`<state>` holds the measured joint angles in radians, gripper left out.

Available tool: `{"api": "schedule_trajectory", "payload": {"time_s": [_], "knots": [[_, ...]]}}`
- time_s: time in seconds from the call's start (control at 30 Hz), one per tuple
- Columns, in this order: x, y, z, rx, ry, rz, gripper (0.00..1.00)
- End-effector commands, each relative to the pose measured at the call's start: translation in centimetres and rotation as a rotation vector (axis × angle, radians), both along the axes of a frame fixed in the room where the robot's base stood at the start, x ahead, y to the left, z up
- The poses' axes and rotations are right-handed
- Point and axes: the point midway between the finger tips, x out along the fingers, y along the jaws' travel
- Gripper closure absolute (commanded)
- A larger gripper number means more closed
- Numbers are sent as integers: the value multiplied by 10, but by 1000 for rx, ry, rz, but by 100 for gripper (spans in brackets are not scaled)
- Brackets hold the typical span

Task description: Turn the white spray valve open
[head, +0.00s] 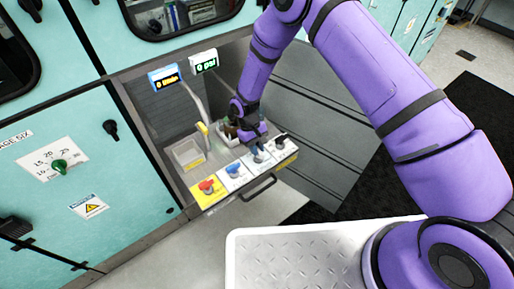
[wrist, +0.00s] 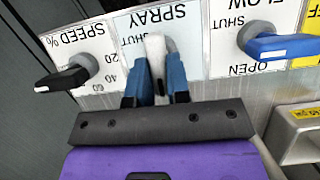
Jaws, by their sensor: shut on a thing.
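The white spray valve (wrist: 155,48) is on the pale-blue SPRAY plate (wrist: 188,42) in the wrist view. Its lever points down in that picture, towards my gripper, and its grey hub shows partly behind it. My gripper (wrist: 157,85) has its blue fingers on both sides of the white lever and is shut on it. SHUT is printed to the left of the lever; the lower part of the plate is hidden by my gripper. In the head view, my gripper (head: 258,152) is over the front panel (head: 233,176), between the blue and black valves, and hides most of the white lever.
The blue FLOW valve (wrist: 280,45) and black SPEED valve (wrist: 68,76) flank the spray valve closely. A red valve (head: 207,187) sits at the panel's left end. A tray (head: 187,153), a hose and two small displays (head: 204,61) stand behind. A handle bar (head: 258,188) juts from the front.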

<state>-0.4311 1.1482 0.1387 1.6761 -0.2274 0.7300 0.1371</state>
Motion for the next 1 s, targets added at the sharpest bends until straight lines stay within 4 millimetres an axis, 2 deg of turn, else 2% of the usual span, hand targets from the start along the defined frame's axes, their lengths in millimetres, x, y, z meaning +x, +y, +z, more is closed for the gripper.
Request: {"api": "schedule_trajectory", "payload": {"time_s": [0.57,0.6,0.7,1.0], "knots": [[0,0,0,0,-1,34,100],[0,0,0,0,-1,34,78],[0,0,0,0,-1,34,57],[1,1,2,1,-1,32,57]]}}
